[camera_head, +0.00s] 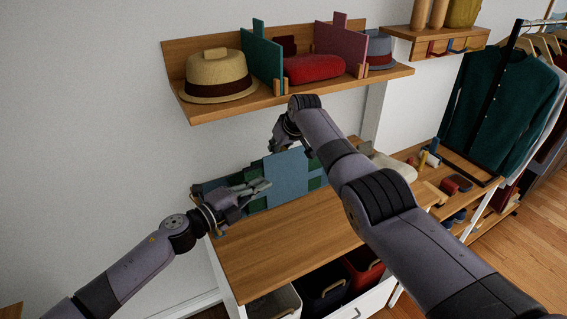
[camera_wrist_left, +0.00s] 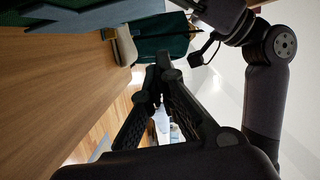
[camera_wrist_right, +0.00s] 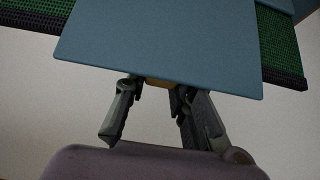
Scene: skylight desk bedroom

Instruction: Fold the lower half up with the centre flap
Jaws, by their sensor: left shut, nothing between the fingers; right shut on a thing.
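The blue centre flap (camera_head: 287,178) of the folding board stands raised, tilted up near the wall. It fills the upper middle of the right wrist view (camera_wrist_right: 160,45). My right gripper (camera_wrist_right: 157,84) is shut on the flap's edge, at a small tan tab (camera_wrist_right: 158,82). A green woven cloth with a dark edge (camera_wrist_right: 281,45) shows on both sides of the flap; much of it is hidden. My left gripper (camera_head: 262,188) is shut and empty, in front of the board's left part. Its closed fingers show in the left wrist view (camera_wrist_left: 158,85).
The wooden desk top (camera_head: 285,243) is clear in front of the board. A wall shelf (camera_head: 300,95) with a straw hat (camera_head: 217,76), dividers and a red bundle (camera_head: 313,68) hangs close above my right gripper. Bins (camera_head: 325,282) stand below the desk.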

